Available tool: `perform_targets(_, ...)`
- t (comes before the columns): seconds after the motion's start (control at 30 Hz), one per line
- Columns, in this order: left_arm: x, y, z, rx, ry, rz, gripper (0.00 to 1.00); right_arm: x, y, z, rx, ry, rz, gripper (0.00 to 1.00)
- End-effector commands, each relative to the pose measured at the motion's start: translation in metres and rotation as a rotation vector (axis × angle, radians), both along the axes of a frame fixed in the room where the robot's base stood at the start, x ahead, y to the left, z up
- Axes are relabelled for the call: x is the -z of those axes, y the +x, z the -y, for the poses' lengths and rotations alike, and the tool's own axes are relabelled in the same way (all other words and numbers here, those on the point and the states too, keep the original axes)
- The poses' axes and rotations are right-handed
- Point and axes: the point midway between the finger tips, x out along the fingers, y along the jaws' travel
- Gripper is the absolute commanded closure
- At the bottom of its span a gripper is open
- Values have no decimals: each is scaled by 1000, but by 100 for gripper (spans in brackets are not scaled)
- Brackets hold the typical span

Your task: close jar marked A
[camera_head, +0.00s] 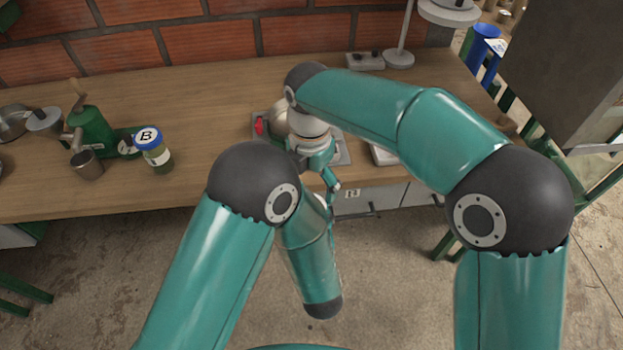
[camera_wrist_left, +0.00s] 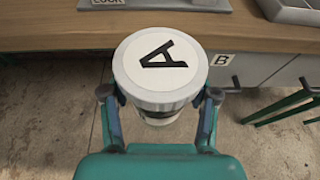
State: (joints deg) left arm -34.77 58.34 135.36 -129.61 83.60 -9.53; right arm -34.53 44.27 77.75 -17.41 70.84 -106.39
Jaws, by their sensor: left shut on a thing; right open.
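Jar A (camera_wrist_left: 160,75) has a white lid with a black letter A, seen from above in the left wrist view. The lid sits over the jar's mouth; I cannot tell how tightly. My left gripper (camera_wrist_left: 160,95) is shut on jar A, one finger on each side, in front of the counter edge. In the head view my own arms largely hide the left gripper and the jar. My right gripper (camera_head: 331,178) is open near the counter's front edge, below its wrist. It does not show in the left wrist view.
A jar marked B with a blue lid (camera_head: 158,157) stands on the wooden counter (camera_head: 200,105), beside a green grinder (camera_head: 92,130) and a metal cup (camera_head: 87,166). A lamp (camera_head: 399,58) stands at the back. Drawers (camera_head: 365,200) are below the counter front.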

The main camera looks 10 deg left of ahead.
Motion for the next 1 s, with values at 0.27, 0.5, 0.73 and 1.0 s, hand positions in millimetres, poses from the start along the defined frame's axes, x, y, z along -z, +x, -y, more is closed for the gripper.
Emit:
perform_targets(0.27, -1, 0, 0, 0, -1, 2, 100, 34, 0, 1, 1, -3, -3, 9)
perform_targets(0.5, -1, 0, 0, 0, -1, 2, 100, 66, 0, 1, 1, -2, -1, 9)
perform_targets(0.73, -1, 0, 0, 0, -1, 2, 100, 77, 0, 1, 2, 0, 0, 9)
perform_targets(1.0, -1, 0, 0, 0, -1, 2, 100, 77, 0, 1, 2, -1, 1, 16)
